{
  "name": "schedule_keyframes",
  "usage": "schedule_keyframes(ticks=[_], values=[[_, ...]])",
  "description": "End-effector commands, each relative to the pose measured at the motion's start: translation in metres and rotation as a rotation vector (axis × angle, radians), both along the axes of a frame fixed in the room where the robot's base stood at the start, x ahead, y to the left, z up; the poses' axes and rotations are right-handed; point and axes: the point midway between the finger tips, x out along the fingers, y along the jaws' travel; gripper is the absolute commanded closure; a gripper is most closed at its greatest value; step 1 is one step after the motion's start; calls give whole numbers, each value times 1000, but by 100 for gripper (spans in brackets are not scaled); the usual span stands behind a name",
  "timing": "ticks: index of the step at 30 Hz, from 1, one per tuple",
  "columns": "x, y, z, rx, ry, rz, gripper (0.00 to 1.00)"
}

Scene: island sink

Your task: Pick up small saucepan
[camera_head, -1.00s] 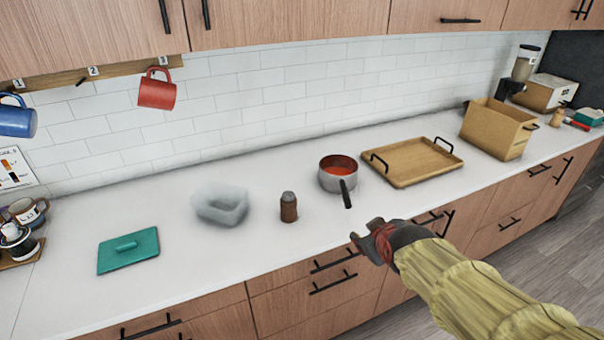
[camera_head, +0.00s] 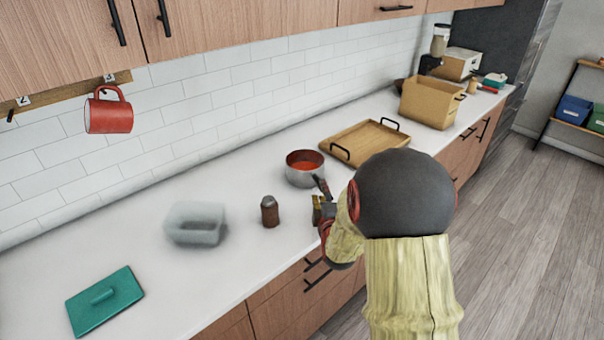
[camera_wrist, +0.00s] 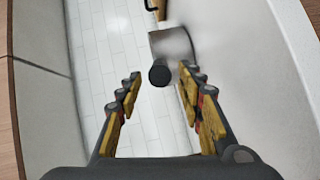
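The small saucepan (camera_head: 301,178) is a metal pot with red-orange inside, upright on the white counter in the head view. Its dark handle (camera_head: 320,184) points toward the counter's front edge. My gripper (camera_head: 319,206) is at the handle's near end, partly hidden by my arm. In the wrist view my gripper (camera_wrist: 160,82) is open, with its yellow and black fingers spread. The saucepan (camera_wrist: 178,43) shows just beyond the fingertips, its round handle end (camera_wrist: 159,74) facing the camera between them. I see no grip on the handle.
A brown shaker (camera_head: 270,212) and a translucent container (camera_head: 193,236) stand left of the saucepan. A wooden tray (camera_head: 362,141) with black handles lies to its right, with a cardboard-coloured box (camera_head: 428,104) beyond. A teal lid (camera_head: 105,302) lies at the front left.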

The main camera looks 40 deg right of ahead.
Motion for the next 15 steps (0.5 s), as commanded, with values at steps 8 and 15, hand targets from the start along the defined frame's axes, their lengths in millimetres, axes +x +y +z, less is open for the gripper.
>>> schedule_keyframes(ticks=[8,15], values=[[25,-15,-7,2,0,1,62],[52,-32,-13,4,0,1,62]])
